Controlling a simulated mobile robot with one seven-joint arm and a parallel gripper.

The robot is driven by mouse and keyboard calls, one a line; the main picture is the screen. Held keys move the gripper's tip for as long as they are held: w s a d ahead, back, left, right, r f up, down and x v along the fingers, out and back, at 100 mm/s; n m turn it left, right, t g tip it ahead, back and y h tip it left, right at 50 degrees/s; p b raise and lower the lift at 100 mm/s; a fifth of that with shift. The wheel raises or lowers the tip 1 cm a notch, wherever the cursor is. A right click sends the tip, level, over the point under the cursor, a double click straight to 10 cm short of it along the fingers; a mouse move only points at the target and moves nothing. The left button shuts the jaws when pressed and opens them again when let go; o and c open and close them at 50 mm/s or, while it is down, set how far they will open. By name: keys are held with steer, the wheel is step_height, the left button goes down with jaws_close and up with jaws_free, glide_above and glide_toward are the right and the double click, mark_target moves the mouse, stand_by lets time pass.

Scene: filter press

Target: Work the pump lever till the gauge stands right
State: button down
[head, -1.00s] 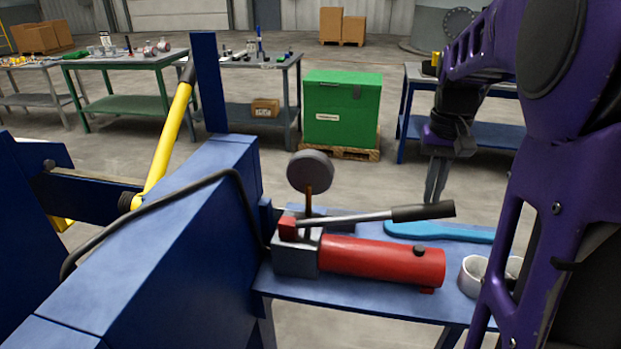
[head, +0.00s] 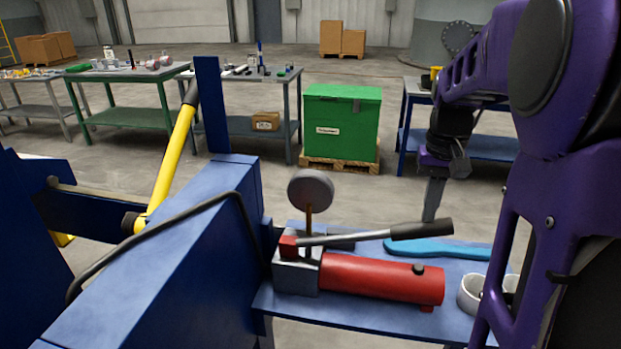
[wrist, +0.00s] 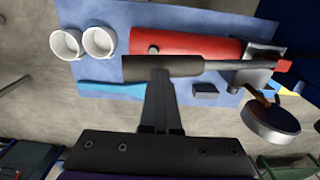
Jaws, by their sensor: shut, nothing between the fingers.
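The red hand pump (head: 380,279) lies on a blue shelf. Its lever (head: 422,229) has a black grip and slopes gently up to the right. The round grey gauge (head: 310,189) stands on a thin stem above the pump block; its dial face is not visible here. In the wrist view the gauge (wrist: 271,123) is seen from above, its reading hidden. My gripper (head: 430,218) is shut and empty, pointing down by the lever's grip. In the wrist view its fingertips (wrist: 161,76) reach the edge of the black grip (wrist: 160,67); I cannot tell whether they touch.
On the shelf (head: 350,318) lie a blue tool (head: 440,248) and two white rings or cups (head: 470,294), partly behind my arm. A blue press frame (head: 160,255) with a black hose and a yellow lever (head: 172,160) stands at left.

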step_height(320, 180, up, 2)
steer(key=shift+a+r+b, duration=0.15)
steer(key=shift+r+b, duration=0.05)
steer(key=shift+b, duration=0.3)
steer(key=f+b, duration=0.1)
steer(key=f, duration=0.1)
steer(key=f+b, duration=0.1)
steer(key=d+f+b, duration=0.1)
steer(key=f, duration=0.1)
steer(key=shift+s+f, duration=0.1)
steer(key=shift+f, duration=0.2)
steer(key=r+p, duration=0.1)
steer(key=r, duration=0.1)
steer(key=r+p, duration=0.1)
steer(key=a+r+p, duration=0.1)
steer(key=r, duration=0.1)
steer(key=shift+r, duration=0.3)
steer(key=shift+f, duration=0.1)
